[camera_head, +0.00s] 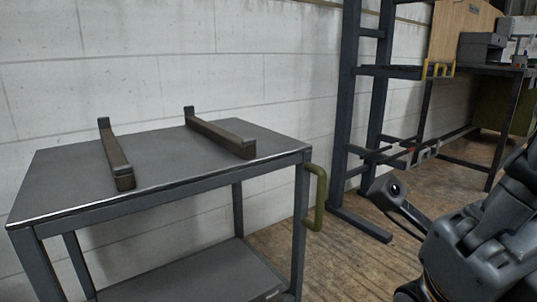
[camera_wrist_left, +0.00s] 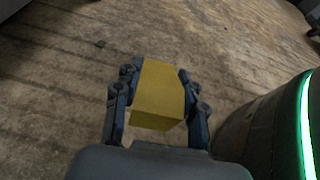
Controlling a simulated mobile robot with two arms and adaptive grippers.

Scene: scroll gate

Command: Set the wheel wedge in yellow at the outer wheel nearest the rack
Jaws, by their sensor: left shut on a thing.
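The yellow wheel wedge (camera_wrist_left: 158,92) is a block held between the two dark fingers of my left gripper (camera_wrist_left: 156,78) in the left wrist view. The gripper is shut on it, above a wooden floor. My left gripper does not show in the head view. The rack (camera_head: 345,110) is a dark upright metal frame against the wall, right of a grey cart (camera_head: 175,165). The cart's wheels are below the head view's edge. Part of my right arm shows at the lower right, but its fingers cannot be seen.
The cart carries two dark bars (camera_head: 215,132) on top and has a green handle (camera_head: 317,198) facing the rack. A yellow bracket (camera_head: 438,70) sits on the rack's shelf. A workbench stands behind at right. Wooden floor (camera_head: 290,245) lies open between cart and rack.

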